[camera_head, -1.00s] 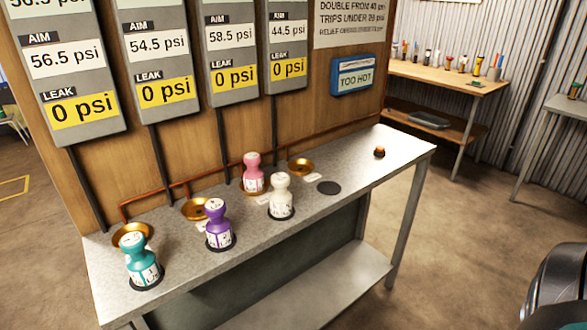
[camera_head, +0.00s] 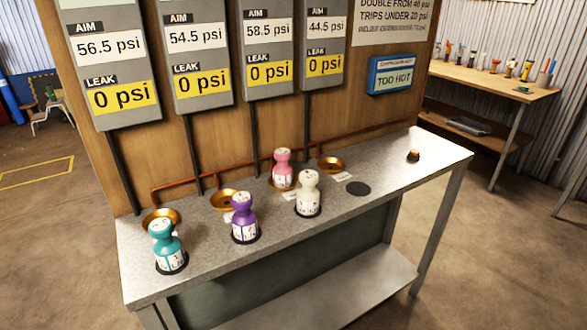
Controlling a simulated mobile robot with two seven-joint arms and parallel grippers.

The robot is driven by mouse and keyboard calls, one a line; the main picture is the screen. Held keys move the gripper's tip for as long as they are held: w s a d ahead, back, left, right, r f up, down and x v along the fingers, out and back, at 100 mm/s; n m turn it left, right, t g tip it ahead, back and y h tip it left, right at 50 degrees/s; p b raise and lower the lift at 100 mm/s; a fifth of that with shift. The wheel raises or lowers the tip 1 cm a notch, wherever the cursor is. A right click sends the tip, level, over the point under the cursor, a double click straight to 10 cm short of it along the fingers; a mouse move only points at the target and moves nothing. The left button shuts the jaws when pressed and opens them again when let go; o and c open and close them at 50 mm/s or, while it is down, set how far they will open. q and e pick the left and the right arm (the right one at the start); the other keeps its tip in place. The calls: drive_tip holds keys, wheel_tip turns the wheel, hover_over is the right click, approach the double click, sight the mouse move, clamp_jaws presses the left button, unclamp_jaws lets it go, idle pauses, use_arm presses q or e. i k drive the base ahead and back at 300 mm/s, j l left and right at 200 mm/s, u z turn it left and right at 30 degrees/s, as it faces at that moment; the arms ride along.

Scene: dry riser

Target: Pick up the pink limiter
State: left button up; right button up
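The pink limiter (camera_head: 283,169) stands upright at the back of the grey bench, on one of the brass seats along the copper pipe. The white limiter (camera_head: 308,194) stands in front of it and to its right, close to it. The purple limiter (camera_head: 244,218) stands to the front left on a dark round pad. The teal limiter (camera_head: 168,246) stands at the bench's left end on another dark pad. Neither of my grippers shows in the head view.
Empty brass seats (camera_head: 161,221) show at the left, mid-left (camera_head: 224,199) and right (camera_head: 331,164). An empty dark pad (camera_head: 358,188) lies right of the white limiter. A small orange-and-black button (camera_head: 413,155) sits at the bench's right. The bench's right part (camera_head: 418,180) is mostly clear.

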sight(282, 172)
drive_tip(key=l+u, duration=0.1)
drive_tip(key=u, duration=0.3)
drive_tip(key=l+u, duration=0.1)
drive_tip(key=u, duration=0.3)
drive_tip(key=i+l+u, duration=0.1)
drive_tip(key=u, duration=0.25)
drive_tip(key=l+u, duration=0.1)
drive_tip(key=u, duration=0.3)
drive_tip(key=k+l+u, duration=0.1)
drive_tip(key=l+u, duration=0.2)
drive_tip(key=l, duration=0.15)
drive_tip(key=k+l+u, duration=0.1)
drive_tip(key=l+u, duration=0.2)
drive_tip(key=l, duration=0.1)
